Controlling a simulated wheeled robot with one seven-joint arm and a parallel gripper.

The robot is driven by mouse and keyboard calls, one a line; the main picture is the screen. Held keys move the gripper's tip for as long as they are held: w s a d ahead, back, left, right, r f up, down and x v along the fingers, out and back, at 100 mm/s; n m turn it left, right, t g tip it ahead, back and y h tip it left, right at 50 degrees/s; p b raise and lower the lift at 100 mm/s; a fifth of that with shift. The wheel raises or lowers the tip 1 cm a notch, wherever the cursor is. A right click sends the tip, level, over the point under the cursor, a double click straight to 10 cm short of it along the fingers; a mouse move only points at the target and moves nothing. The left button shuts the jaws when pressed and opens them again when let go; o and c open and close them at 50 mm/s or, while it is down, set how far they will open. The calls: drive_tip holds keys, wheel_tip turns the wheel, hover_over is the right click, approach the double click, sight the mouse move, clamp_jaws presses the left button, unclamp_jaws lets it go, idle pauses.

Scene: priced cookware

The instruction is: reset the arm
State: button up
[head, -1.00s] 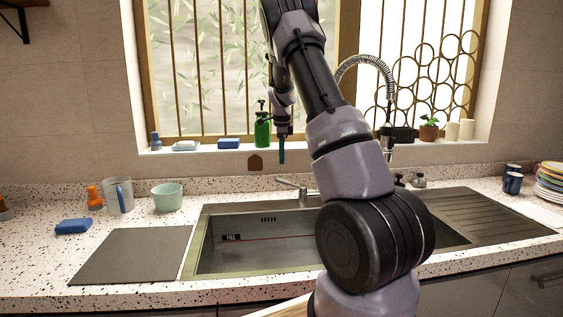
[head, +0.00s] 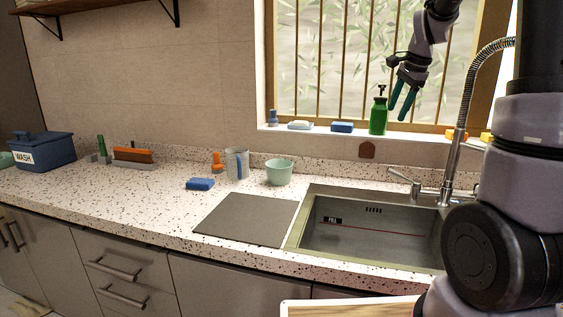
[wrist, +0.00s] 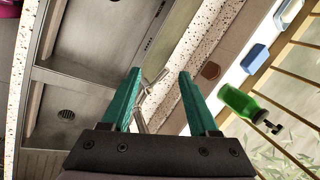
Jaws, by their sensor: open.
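My gripper (head: 404,92) is raised in front of the window, just right of the green pump bottle in the head view. Its two teal fingers are apart with nothing between them. The wrist view shows the open fingers (wrist: 160,92) above the sink's back edge and the tap. My arm's thick links fill the right side of the head view and hide part of the sink.
The sink (head: 370,238) has a tall spring tap (head: 462,120) behind it. The green bottle (head: 378,116) stands on the sill.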

drive_tip(key=s+a+r+n+t, duration=0.1)
drive_tip(key=s+a+n, duration=0.2)
drive_tip(key=s, duration=0.5)
drive_tip(key=s+a+r+n+t, duration=0.1)
drive_tip(key=s+a+r+n, duration=0.1)
drive_tip(key=s+n, duration=0.3)
drive_tip(key=s+a+r+n+t, duration=0.1)
drive_tip(key=s+a+n, duration=0.2)
drive_tip(key=s, duration=1)
drive_tip(key=shift+s+a+r+n+y, duration=0.15)
drive_tip(key=shift+s+a+n+y, duration=0.2)
drive_tip(key=shift+a, duration=0.6)
drive_tip(key=shift+w, duration=0.15)
